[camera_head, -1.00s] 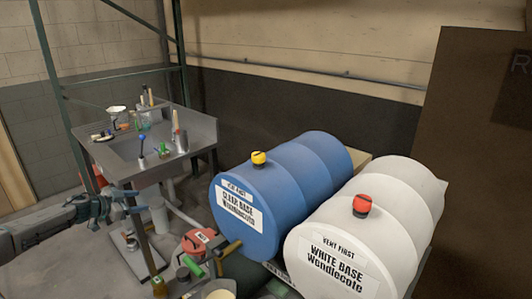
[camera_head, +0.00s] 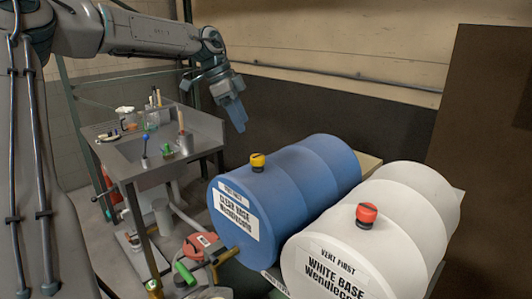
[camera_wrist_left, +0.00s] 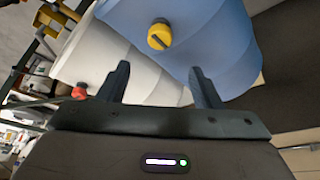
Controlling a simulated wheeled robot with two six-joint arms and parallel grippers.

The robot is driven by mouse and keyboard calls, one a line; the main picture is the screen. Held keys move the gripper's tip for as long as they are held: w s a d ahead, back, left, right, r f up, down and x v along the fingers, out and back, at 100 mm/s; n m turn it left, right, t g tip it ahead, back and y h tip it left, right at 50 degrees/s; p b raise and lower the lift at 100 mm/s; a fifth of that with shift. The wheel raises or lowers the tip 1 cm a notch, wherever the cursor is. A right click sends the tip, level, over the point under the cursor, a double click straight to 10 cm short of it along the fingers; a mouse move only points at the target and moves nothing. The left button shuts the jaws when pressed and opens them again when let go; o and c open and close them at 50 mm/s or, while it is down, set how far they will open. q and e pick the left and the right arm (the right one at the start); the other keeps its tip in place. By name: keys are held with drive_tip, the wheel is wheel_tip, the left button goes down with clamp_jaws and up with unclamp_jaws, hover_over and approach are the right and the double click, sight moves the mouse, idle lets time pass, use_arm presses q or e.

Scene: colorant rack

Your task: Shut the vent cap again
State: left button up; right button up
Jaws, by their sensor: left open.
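A yellow vent cap (camera_head: 258,161) sits on top of the blue drum (camera_head: 305,170) labelled clear base. A red vent cap (camera_head: 366,214) sits on top of the white drum (camera_head: 410,215) labelled white base. My left gripper (camera_head: 236,118) is in the air above and behind the yellow cap, pointing down. In the left wrist view its two fingers (camera_wrist_left: 160,78) are apart with nothing between them. The yellow cap (camera_wrist_left: 160,36) shows beyond the fingertips there, with a dark slot or bar across it. The red cap (camera_wrist_left: 80,91) shows at the left. My right gripper is not in view.
A metal sink bench (camera_head: 165,155) with small bottles and tools stands at the left. A red container (camera_head: 203,245) and a green-handled item (camera_head: 185,272) are low in front of the drums. A brown panel (camera_head: 490,130) stands at the right.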

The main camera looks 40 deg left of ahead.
sight(257, 156)
use_arm(q)
drive_tip(key=p+x, duration=0.2)
drive_tip(key=x, duration=0.7)
drive_tip(key=shift+f+p, duration=0.3)
drive_tip(key=shift+p, duration=0.05)
drive_tip(key=shift+w+d+f, duration=0.1)
drive_tip(key=shift+f, duration=0.4)
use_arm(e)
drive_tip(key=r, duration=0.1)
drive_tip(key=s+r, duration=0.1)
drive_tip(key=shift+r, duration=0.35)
use_arm(q)
drive_tip(key=c, duration=1)
